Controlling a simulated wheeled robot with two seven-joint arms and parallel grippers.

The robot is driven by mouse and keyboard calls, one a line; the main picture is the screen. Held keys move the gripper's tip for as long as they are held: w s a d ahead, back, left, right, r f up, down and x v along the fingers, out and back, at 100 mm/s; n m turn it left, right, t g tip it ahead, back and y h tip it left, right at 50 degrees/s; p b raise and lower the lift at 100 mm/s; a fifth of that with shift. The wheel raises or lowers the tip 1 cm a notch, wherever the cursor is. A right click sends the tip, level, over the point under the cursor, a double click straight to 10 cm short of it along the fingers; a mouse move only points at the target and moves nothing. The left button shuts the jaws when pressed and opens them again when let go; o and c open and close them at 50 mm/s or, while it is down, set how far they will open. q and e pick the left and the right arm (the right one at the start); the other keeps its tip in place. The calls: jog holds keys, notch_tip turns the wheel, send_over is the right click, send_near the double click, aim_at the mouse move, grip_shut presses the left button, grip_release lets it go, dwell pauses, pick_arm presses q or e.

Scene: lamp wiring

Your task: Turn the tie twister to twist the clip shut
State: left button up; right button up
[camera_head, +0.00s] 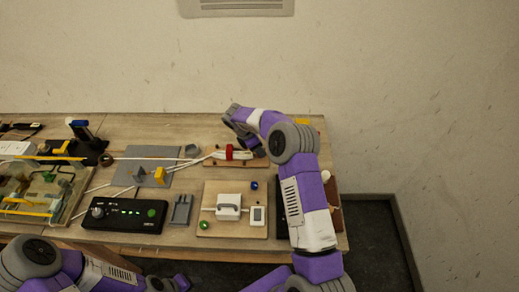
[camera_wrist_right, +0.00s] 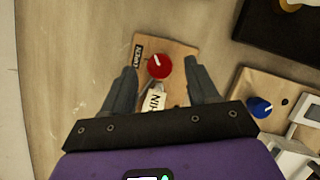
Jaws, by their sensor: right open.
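The red round knob (camera_wrist_right: 158,66) with a white line across its top, which looks like the tie twister, sits on a small wooden board (camera_wrist_right: 178,50) in the right wrist view. A white lettered piece (camera_wrist_right: 153,102) lies just below it. In the head view a red part (camera_head: 229,153) shows on the same board at the back right of the table. My right gripper (camera_wrist_right: 160,78) is open, its fingers to either side of the knob and apart from it. My left gripper (camera_head: 170,284) is at the bottom edge of the head view; its fingers are not clear.
A wooden board (camera_head: 212,228) with a white box, a blue knob (camera_head: 254,185) and a green knob stands in front. A black control box (camera_head: 124,214) and a grey plate (camera_head: 142,176) with cables lie left of it. Bare wood shows left of the small board in the wrist view.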

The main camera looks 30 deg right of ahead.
jog(key=shift+x, duration=1)
jog(key=shift+c, duration=0.2)
jog(key=c, duration=1)
jog(key=shift+w+m, duration=0.1)
jog(key=shift+m, duration=0.2)
jog(key=m+g, duration=0.1)
jog(key=m, duration=0.1)
jog(key=m+g+b, duration=0.1)
jog(key=m, duration=0.2)
jog(key=shift+w+f+y, duration=0.1)
jog(key=shift+y, duration=0.3)
jog(key=shift+d+m+g+y+b, duration=0.1)
jog(key=shift+m+g+y+b, duration=0.2)
jog(key=shift+m, duration=0.85)
jog(key=shift+m+g+y+b, duration=0.2)
jog(key=shift+m+y, duration=0.2)
jog(key=shift+m, duration=1.15)
